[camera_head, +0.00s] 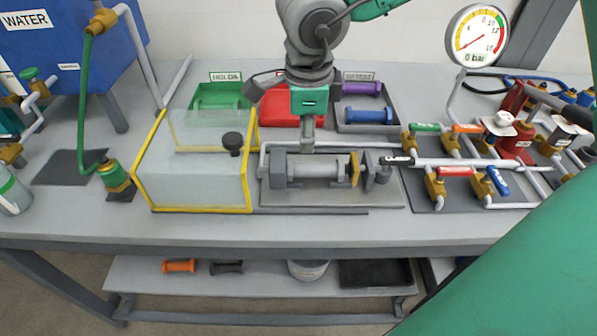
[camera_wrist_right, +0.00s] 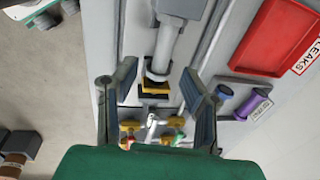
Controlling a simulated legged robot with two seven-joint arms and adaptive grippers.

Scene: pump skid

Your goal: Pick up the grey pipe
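The grey pipe (camera_head: 318,169) lies level in the pump fixture on the bench, with a yellow ring (camera_head: 354,168) at its right end. In the right wrist view the pipe (camera_wrist_right: 165,45) runs up the picture from a yellow-edged flange. My right gripper (camera_head: 307,148) hangs over the pipe and partly hides it in the head view. In the wrist view its two fingers (camera_wrist_right: 157,85) stand apart, with the pipe's line passing between them. Nothing is gripped. How far the fingertips are from the pipe is unclear. My left gripper is not in view.
A clear box with yellow edges (camera_head: 247,190) stands left of the fixture. Behind are green (camera_head: 220,103) and red (camera_head: 270,108) trays and a dark tray with purple and blue pipes (camera_head: 368,116). Valves (camera_head: 455,172) crowd the right. A gauge (camera_head: 477,36) rises behind.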

